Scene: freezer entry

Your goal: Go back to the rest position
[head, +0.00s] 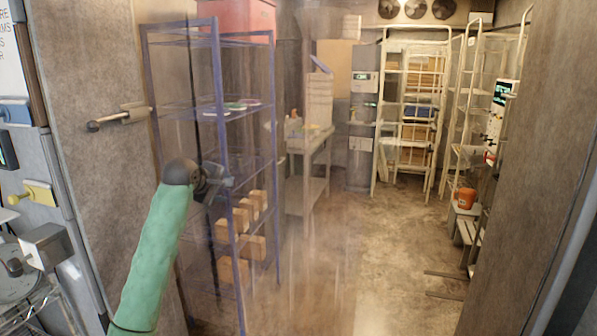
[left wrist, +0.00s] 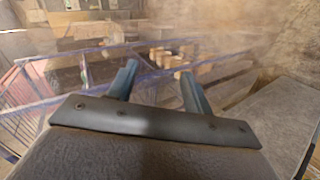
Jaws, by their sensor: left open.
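My left arm, in a green sleeve, comes up from the lower left in the head view. My left gripper (head: 212,182) is at its end, in front of the blue wire shelf rack (head: 212,90). In the left wrist view the gripper (left wrist: 158,80) shows two blue-grey fingers spread apart with nothing between them. Behind the fingers are the rack's bars and several small boxes, apart from the gripper as far as I can tell. My right gripper is in neither view.
Clear strip-like sheeting hangs across the entry. Brown boxes (head: 226,230) sit on the rack's lower shelves. A wall with a door handle (head: 118,117) stands at left. Pale racks (head: 410,100) and an orange bucket (head: 466,197) are farther back. The middle floor (head: 370,250) is clear.

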